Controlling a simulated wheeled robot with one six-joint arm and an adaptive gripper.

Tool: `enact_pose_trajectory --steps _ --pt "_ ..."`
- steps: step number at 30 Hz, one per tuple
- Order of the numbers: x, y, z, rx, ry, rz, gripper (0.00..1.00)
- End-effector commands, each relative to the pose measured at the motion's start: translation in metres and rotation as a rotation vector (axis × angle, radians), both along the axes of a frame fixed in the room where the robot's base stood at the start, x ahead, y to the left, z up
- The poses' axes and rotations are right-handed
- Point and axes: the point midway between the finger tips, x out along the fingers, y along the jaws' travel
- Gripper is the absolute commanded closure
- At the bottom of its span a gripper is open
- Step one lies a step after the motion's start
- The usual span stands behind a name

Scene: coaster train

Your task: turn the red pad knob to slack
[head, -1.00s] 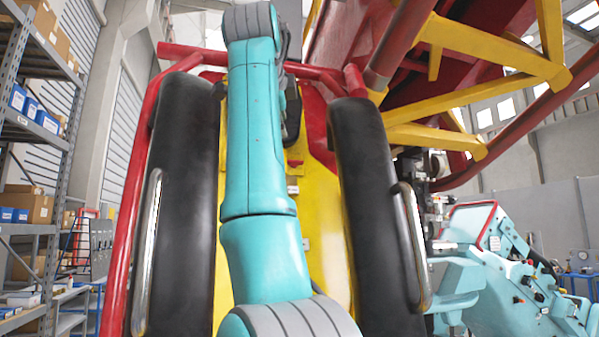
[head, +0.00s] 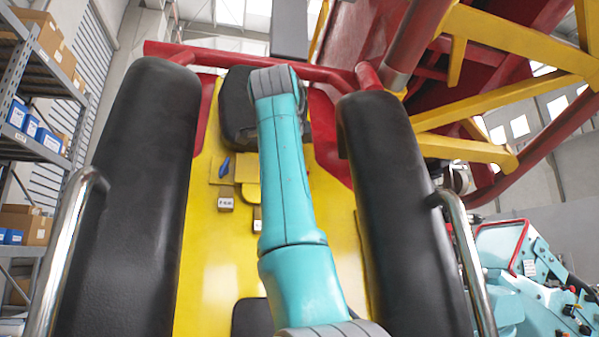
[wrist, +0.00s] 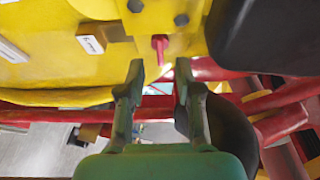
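A small red knob (wrist: 160,47), likely the red pad knob, sticks out from a yellow bracket (wrist: 165,18) at the top middle of the wrist view. My gripper (wrist: 160,68) is open and empty in the wrist view. Its two green fingers point at the knob from below, one to each side of its line. The knob's end shows just beyond the fingertips, and no contact is visible. In the head view my arm hides the red knob and my gripper.
Black padded restraints (head: 140,190) flank the yellow seat back (head: 210,270). A blue knob (head: 224,167) and a small label block (head: 226,203) sit left of my arm. A black pad (wrist: 275,35) is close at right in the wrist view, with red bars (wrist: 280,97) below.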

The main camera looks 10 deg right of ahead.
Motion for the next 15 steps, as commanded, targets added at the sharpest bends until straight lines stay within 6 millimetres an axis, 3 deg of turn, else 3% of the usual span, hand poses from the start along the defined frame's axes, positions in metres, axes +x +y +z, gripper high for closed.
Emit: enact_pose_trajectory --steps 6,15 --pt "0.031 -0.014 -0.007 -0.001 0.003 -0.001 0.66" --pt "0.046 -0.02 -0.01 0.0 -0.001 0.0 0.66"
